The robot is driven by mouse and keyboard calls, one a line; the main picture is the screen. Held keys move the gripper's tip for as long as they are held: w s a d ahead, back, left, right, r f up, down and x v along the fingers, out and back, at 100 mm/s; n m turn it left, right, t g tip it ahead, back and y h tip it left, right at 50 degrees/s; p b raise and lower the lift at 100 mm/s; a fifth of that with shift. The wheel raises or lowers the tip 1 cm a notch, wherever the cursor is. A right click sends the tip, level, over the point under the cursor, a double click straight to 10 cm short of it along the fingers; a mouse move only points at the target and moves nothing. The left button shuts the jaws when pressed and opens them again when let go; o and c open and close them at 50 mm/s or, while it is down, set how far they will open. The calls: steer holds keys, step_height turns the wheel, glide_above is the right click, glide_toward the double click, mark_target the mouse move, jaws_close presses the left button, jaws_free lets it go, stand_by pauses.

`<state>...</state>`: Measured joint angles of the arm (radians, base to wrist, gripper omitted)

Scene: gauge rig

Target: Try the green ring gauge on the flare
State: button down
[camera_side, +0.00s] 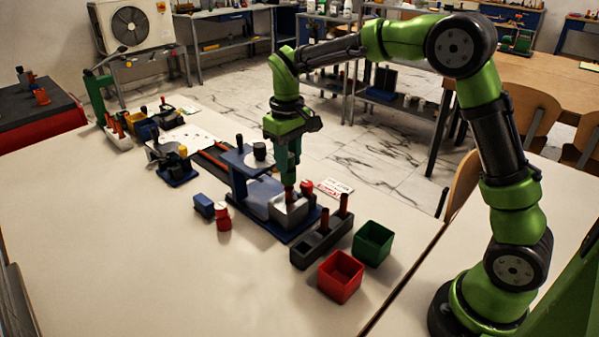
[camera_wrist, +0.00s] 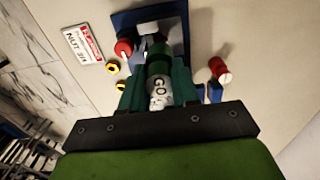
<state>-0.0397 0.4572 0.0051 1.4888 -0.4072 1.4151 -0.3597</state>
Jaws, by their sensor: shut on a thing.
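My gripper (camera_side: 290,178) points down over the light grey block (camera_side: 287,211) on the blue stand (camera_side: 262,218). In the wrist view my gripper (camera_wrist: 158,90) is shut on a gauge (camera_wrist: 158,68) with a green band and a pale part marked "GO". In the side view the fingers mostly hide the gauge. A copper-coloured piece (camera_side: 289,193) shows between the fingertips and the block. The flare's end is hidden under the gauge, so I cannot tell whether the gauge touches it or sits on it.
A dark rack (camera_side: 310,249) holds upright copper tubes (camera_side: 344,204). A red bin (camera_side: 340,277) and a green bin (camera_side: 373,243) stand beside it. Red pieces (camera_side: 222,217) and (camera_side: 306,187) and a blue block (camera_side: 203,205) are near the stand. The front left table is clear.

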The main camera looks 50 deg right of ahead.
steer(key=shift+r, duration=2.1)
